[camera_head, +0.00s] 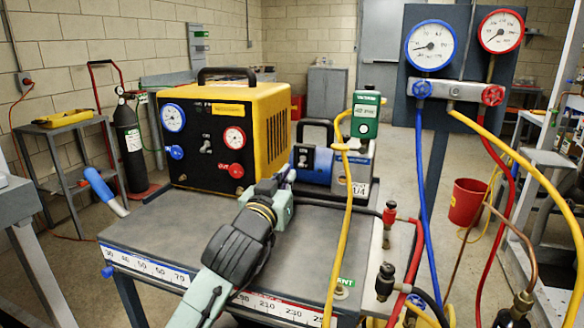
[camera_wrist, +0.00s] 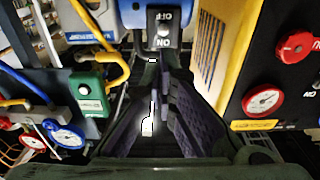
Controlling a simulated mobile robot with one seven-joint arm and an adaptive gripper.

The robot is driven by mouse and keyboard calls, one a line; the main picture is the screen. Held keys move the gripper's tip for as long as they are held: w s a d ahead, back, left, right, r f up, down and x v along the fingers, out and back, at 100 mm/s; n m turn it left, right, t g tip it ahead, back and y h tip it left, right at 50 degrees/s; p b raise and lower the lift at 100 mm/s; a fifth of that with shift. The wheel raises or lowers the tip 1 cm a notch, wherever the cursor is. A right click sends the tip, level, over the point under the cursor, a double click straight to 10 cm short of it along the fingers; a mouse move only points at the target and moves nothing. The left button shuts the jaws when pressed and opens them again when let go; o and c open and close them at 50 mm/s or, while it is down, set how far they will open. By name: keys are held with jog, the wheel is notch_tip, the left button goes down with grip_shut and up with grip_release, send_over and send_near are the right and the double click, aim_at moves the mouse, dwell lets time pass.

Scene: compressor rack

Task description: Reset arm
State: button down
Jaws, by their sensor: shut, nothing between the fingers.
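My gripper (camera_head: 289,178) reaches over the rack's top toward the blue vacuum pump (camera_head: 313,165). In the wrist view my gripper (camera_wrist: 157,64) shows as dark fingers that come together, with nothing seen between them. The wrist picture looks upside down. The pump's on/off switch (camera_wrist: 163,30) is just beyond the fingertips; I cannot tell whether they touch it or which way it is set. The yellow and black recovery machine (camera_head: 225,135) stands left of my gripper in the head view.
Gauges (camera_head: 430,46) with blue, red and yellow hoses hang farther right. A bare patch of grey rack top (camera_head: 170,225) lies left of my arm.

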jog(key=shift+s+a+f, duration=0.1)
jog(key=shift+s+f, duration=0.05)
jog(key=shift+s, duration=0.15)
